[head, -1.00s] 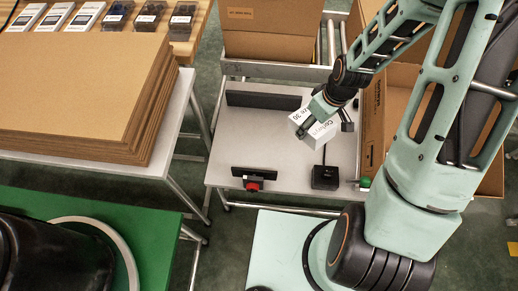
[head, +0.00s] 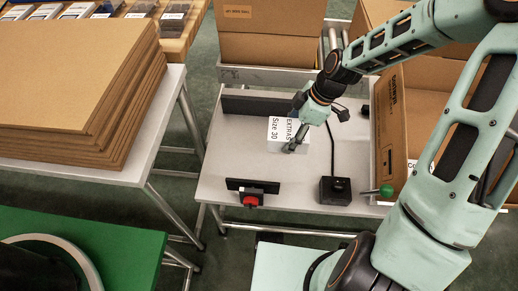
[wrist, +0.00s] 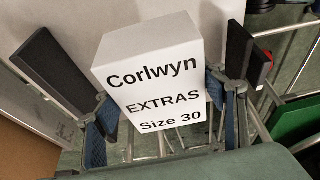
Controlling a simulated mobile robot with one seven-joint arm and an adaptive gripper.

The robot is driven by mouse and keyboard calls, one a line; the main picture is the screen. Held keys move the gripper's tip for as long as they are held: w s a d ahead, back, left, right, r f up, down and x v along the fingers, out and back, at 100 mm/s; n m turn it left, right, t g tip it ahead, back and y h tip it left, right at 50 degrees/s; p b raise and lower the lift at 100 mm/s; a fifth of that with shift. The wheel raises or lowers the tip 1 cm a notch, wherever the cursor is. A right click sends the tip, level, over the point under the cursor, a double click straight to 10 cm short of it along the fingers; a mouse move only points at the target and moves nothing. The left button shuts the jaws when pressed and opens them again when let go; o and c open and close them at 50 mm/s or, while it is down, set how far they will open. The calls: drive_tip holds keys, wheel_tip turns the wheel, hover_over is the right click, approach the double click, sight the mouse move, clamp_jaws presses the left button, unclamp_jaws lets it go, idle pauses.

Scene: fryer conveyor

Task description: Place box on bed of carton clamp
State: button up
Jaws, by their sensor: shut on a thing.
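My gripper (head: 297,138) is shut on a white box (head: 276,130) printed "EXTRAS Size 30". In the wrist view the box (wrist: 155,75) sits between the two blue-padded fingers, its label facing the camera. The carton clamp has a pale flat bed (head: 232,152), a long black plate (head: 262,101) at the back and a shorter black plate (head: 243,185) with a red knob at the front. The box is over the bed between the plates, nearer the back one. I cannot tell whether its underside touches the bed. My gripper partly hides the back plate's right end.
A black control box (head: 335,191) with a cable stands at the bed's front right, near a green knob (head: 387,190). An open cardboard carton (head: 392,125) is on the right. Stacked cardboard sheets (head: 75,85) lie on a table at left. The front left of the bed is clear.

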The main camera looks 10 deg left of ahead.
sight(275, 123)
drive_tip(key=a+f+b, duration=0.1)
drive_tip(key=a+f, duration=0.1)
drive_tip(key=w+a+f+b, duration=0.1)
drive_tip(key=a+f, duration=0.1)
drive_tip(key=a, duration=0.1)
drive_tip(key=a+f+b, duration=0.1)
drive_tip(key=a+f, duration=0.2)
drive_tip(key=shift+w+a, duration=0.2)
drive_tip(key=x, duration=0.1)
drive_tip(key=b+x, duration=0.1)
drive_tip(key=x, duration=0.2)
drive_tip(key=shift+w+d+f+b, duration=0.15)
drive_tip(key=shift+d+f+b, duration=0.1)
drive_tip(key=shift+b, duration=0.1)
drive_tip(key=shift+r, duration=0.15)
drive_tip(key=o, duration=0.9)
drive_tip(key=shift+f, duration=0.2)
drive_tip(key=o, duration=0.4)
drive_tip(key=shift+r, duration=0.1)
drive_tip(key=p+v, duration=0.4)
drive_tip(key=v, duration=0.8)
drive_tip(key=shift+r, duration=0.1)
